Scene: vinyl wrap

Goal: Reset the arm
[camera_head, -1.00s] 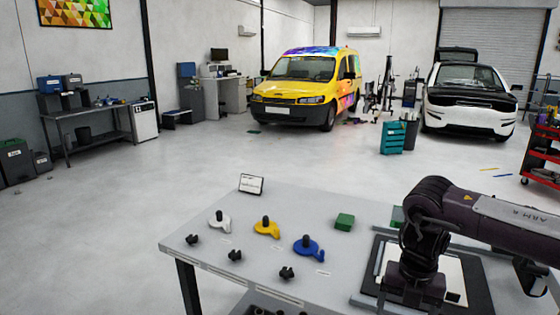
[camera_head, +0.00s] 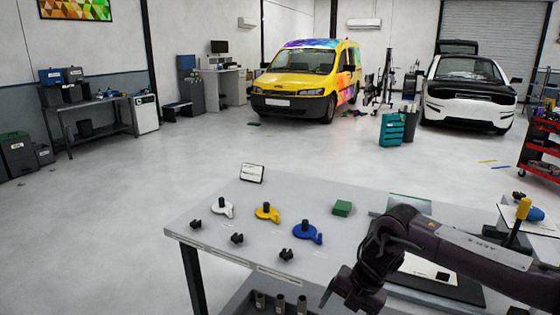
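My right arm comes in from the right, over the front right of the grey work table (camera_head: 262,225). Its wrist end bends down at the table's front edge, and my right gripper (camera_head: 342,296) points down near the bottom of the picture. The gripper is dark and partly cut off by the frame, so its opening is unclear. I see nothing held in it. My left arm and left gripper are out of view.
White (camera_head: 222,212), yellow (camera_head: 267,213) and blue (camera_head: 308,235) knobbed parts lie on the table with several black knobs. A yellow-handled tool (camera_head: 521,212) is at right.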

